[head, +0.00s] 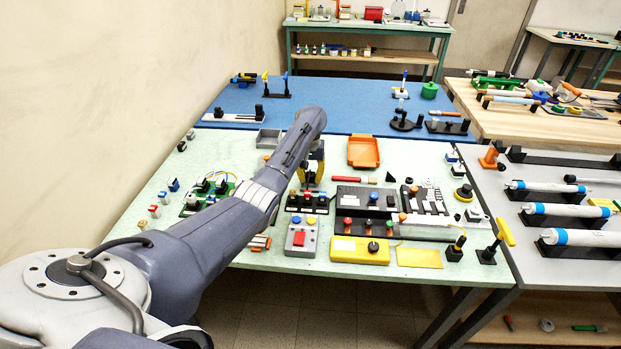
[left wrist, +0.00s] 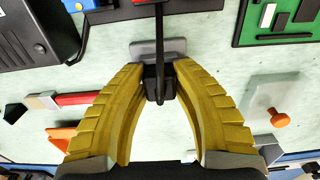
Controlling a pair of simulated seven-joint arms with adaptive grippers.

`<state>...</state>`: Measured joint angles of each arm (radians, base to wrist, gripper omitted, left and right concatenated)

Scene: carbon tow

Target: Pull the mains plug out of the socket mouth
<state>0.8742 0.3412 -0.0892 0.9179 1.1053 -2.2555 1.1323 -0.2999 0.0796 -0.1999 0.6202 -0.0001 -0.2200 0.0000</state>
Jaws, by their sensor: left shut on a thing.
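My left gripper (head: 312,178) reaches over the pale green bench from the left. In the left wrist view its two yellow fingers (left wrist: 158,72) are shut on the black mains plug (left wrist: 152,88), with a black cord running up from it. A grey plate (left wrist: 143,49), perhaps the socket, shows just behind the plug. The socket mouth is hidden, so I cannot tell how far the plug sits in it. In the head view the plug is hidden by my gripper and arm. My right gripper is in neither view.
A red-handled tool (head: 354,179) and an orange tray (head: 364,152) lie right of my gripper. Black boxes (head: 355,197), a grey button box (head: 301,238) and a yellow box (head: 360,250) stand nearer the front. A green board (head: 208,192) is left of my arm.

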